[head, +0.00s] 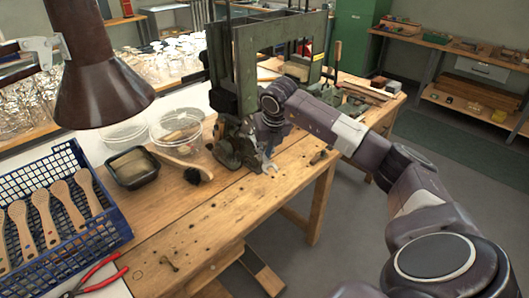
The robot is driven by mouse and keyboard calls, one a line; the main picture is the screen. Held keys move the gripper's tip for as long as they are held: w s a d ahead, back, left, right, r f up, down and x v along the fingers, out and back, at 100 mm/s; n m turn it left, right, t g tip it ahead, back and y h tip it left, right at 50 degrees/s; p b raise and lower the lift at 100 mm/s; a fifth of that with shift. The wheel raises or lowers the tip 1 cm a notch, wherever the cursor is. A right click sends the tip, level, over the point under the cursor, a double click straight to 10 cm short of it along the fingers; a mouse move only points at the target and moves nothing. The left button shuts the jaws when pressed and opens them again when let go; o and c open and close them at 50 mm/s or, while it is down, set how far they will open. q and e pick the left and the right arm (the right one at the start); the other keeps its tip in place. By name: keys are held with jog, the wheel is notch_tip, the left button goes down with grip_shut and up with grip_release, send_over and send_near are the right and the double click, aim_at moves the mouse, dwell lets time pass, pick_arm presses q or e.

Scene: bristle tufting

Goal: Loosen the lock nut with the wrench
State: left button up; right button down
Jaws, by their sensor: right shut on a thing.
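My right gripper (266,150) reaches in from the right to the foot of the dark green tufting machine (246,70). It is shut on a small pale metal thing, probably the wrench (270,166), just above the wooden bench top. Most of the fingers and of the wrench are hidden or too small to make out. I cannot pick out the lock nut; it is too small or hidden among the dark parts at the machine's base. My left gripper cannot be made out; a brown lamp shade (100,85) covers part of the left side.
A blue crate (112,214) holds several wooden brush backs. Red pliers (95,280) lie in front of it. A black tray (135,168), a clear bowl (177,131) and a dark-bristled brush (181,165) stand left of the machine. The bench's front middle is mostly clear.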

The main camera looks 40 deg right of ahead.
jog(key=shift+d, duration=0.15)
jog(key=shift+s+d+n+b, duration=0.25)
jog(key=shift+d+n+b, duration=0.1)
jog(key=shift+d+n, duration=0.35)
jog(key=shift+d, duration=0.1)
